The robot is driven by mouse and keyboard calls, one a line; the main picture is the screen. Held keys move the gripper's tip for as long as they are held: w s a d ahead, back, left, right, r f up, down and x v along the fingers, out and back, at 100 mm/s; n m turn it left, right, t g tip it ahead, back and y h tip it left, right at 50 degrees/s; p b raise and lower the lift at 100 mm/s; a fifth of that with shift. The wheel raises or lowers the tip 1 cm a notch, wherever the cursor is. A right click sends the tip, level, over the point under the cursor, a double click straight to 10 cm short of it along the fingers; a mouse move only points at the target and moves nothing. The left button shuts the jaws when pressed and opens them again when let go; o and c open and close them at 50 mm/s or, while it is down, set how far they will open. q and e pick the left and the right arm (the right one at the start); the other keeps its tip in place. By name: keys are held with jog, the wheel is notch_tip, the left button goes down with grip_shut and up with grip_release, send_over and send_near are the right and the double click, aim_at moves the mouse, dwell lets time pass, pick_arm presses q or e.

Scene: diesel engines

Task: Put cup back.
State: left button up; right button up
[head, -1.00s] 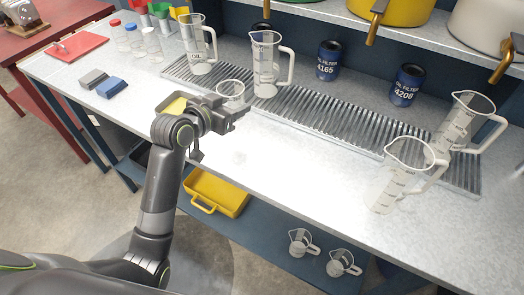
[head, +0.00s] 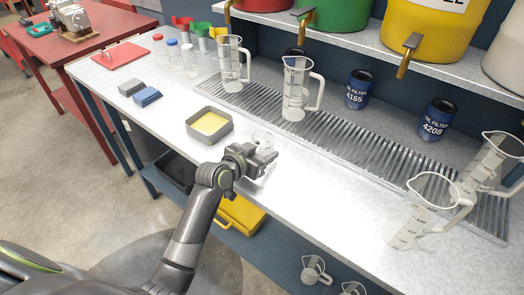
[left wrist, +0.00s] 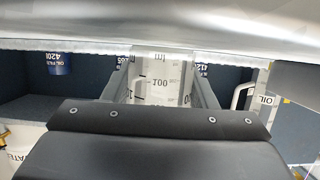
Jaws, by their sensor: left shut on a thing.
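My left gripper (head: 258,160) is shut on a small clear measuring cup (head: 262,138) near the front edge of the workbench. In the head view the gripper hides the cup's lower part. In the left wrist view the cup (left wrist: 158,80) stands between the two fingers, with black marks and a 100 on its wall. I cannot tell whether its base touches the bench. My right gripper is not in view.
A grey tray with a yellow inside (head: 210,124) sits left of the cup. Two jugs (head: 422,210) stand at right. The bench front between is clear.

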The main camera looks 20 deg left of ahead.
pick_arm(q)
jog(key=shift+f, duration=0.15)
jog(key=o, duration=1.2)
jog(key=shift+c, duration=0.2)
jog(key=shift+s+r, duration=0.1)
jog(key=shift+r, duration=0.15)
jog(key=v, duration=1.2)
jog(key=shift+f, duration=0.15)
